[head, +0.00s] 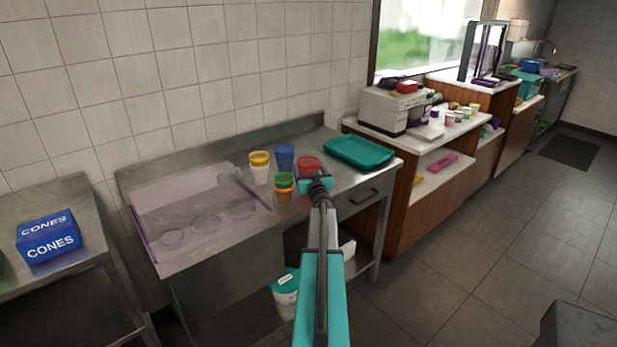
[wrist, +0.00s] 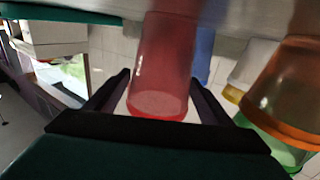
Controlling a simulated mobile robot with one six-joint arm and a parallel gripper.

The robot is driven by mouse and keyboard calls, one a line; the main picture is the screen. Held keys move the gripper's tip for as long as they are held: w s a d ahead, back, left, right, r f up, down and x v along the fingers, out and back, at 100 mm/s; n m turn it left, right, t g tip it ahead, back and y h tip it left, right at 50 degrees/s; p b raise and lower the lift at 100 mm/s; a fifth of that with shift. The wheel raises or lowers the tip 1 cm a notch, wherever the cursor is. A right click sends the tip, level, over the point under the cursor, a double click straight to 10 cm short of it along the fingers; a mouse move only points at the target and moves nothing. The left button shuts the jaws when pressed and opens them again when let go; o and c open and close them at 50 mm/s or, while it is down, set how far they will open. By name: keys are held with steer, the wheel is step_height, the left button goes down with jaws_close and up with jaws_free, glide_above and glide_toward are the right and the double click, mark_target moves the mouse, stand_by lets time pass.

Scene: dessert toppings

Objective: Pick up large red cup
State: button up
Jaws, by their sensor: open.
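The large red cup (head: 308,162) stands on the metal table in the head view, partly hidden behind my gripper. In the wrist view, which looks upside down, the translucent red cup (wrist: 160,62) fills the middle, between the two dark fingers. My gripper (wrist: 158,82) is open, with one finger on either side of the cup. I see small gaps beside the cup, and cannot tell whether either finger touches it. In the head view my gripper (head: 318,184) is at the near side of the cup.
Close left stand an orange cup (head: 283,197) with a green one (head: 284,179), a blue cup (head: 284,154) and a yellow-and-white stack (head: 260,168). A teal tray (head: 360,153) lies to the right. A clear purple-edged holder (head: 190,215) covers the table's left.

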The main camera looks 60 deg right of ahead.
steer(key=c, duration=0.7)
steer(key=shift+r, duration=0.15)
steer(key=shift+c, duration=0.2)
steer(key=shift+r, duration=0.55)
step_height(320, 180, up, 2)
steer(key=shift+p, duration=0.3)
steer(key=r+v, duration=0.1)
steer(key=v, duration=1.5)
steer(key=shift+w+a+r+b, duration=0.3)
steer(key=shift+r+b, duration=0.05)
steer(key=shift+b, duration=0.05)
